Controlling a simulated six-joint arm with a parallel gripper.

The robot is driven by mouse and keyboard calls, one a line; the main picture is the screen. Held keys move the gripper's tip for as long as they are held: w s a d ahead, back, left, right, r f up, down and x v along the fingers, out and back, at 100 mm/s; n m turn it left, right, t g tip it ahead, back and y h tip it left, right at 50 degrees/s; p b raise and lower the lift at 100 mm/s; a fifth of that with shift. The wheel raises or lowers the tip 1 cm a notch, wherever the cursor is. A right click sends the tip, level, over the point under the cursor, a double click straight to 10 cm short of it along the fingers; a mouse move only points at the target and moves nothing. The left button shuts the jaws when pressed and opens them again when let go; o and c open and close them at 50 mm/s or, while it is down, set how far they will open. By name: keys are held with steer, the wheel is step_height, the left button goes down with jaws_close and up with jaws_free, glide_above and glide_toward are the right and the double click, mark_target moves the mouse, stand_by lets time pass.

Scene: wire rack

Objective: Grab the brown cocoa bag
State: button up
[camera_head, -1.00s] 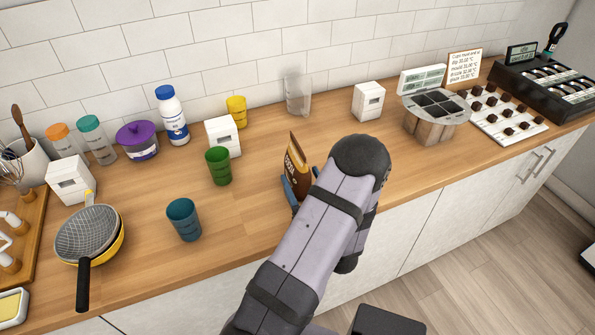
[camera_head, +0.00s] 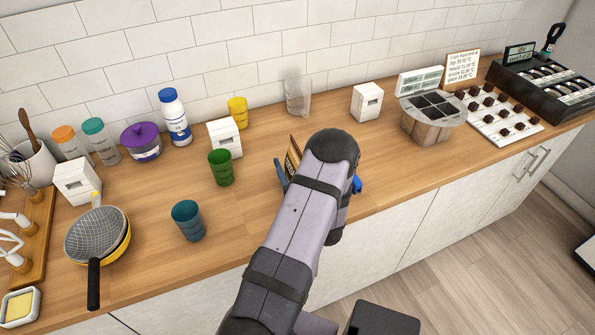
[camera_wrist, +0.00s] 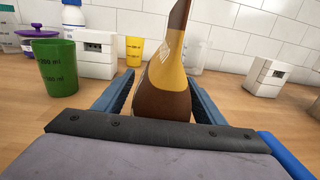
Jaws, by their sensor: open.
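The brown cocoa bag (camera_wrist: 172,85) stands upright on the counter in the wrist view, brown with a yellow band. In the head view only a strip of the bag (camera_head: 293,155) shows, as my arm hides most of it. My gripper (camera_wrist: 160,90) is open, with one blue finger on each side of the bag's lower part. In the wrist view the right finger looks close to the bag, and a gap shows at the left finger. I cannot tell whether either finger touches it. One blue finger of my gripper (camera_head: 281,174) also shows in the head view.
A green cup (camera_head: 221,167) and a teal cup (camera_head: 188,220) stand left of the bag. A white box (camera_head: 225,138) and a yellow cup (camera_head: 238,111) stand behind. A clear beaker (camera_head: 298,97) is near the wall.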

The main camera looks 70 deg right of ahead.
mark_target(293, 139)
steer(key=c, duration=1.3)
steer(key=shift+r, duration=0.2)
steer(key=shift+r+b, duration=1.25)
steer(key=shift+r, duration=3.55)
